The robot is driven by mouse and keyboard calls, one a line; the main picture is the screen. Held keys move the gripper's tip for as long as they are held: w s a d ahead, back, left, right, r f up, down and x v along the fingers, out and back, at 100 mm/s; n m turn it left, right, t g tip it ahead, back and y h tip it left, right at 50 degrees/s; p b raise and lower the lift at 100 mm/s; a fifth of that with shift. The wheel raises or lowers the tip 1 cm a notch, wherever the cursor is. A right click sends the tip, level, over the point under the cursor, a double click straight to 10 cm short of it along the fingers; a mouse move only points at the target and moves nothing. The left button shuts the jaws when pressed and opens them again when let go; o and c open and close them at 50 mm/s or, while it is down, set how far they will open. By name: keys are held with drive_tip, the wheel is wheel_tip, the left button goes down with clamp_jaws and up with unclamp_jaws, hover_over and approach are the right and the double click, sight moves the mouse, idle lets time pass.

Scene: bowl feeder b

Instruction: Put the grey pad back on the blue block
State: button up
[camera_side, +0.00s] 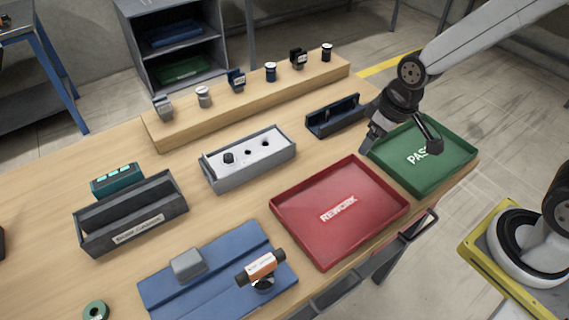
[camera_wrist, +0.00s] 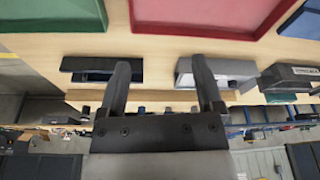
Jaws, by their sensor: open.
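A small grey pad (camera_side: 188,264) rests on the left part of the wide, stepped blue block (camera_side: 222,252) at the front of the bench in the side view. A blue shape at the upper right corner of the wrist view (camera_wrist: 303,20) looks like part of this block; the pad is not visible there. My gripper (camera_side: 371,143) is above the bench near the green tray, far to the right of the block and pad. In the wrist view its two fingers (camera_wrist: 161,65) are wide apart with nothing between them.
Behind are a grey holed fixture (camera_side: 250,172), a dark-blue holder (camera_side: 322,126) and a shelf of small parts (camera_side: 180,132).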

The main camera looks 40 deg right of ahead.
drive_tip(key=s+d+m, duration=0.1)
drive_tip(key=s+d, duration=0.1)
drive_tip(key=s+d+m, duration=0.1)
drive_tip(key=d, duration=0.1)
drive_tip(key=shift+s+f+m+h, duration=0.3)
drive_tip(key=shift+s+f, duration=0.05)
drive_tip(key=shift+s, duration=0.05)
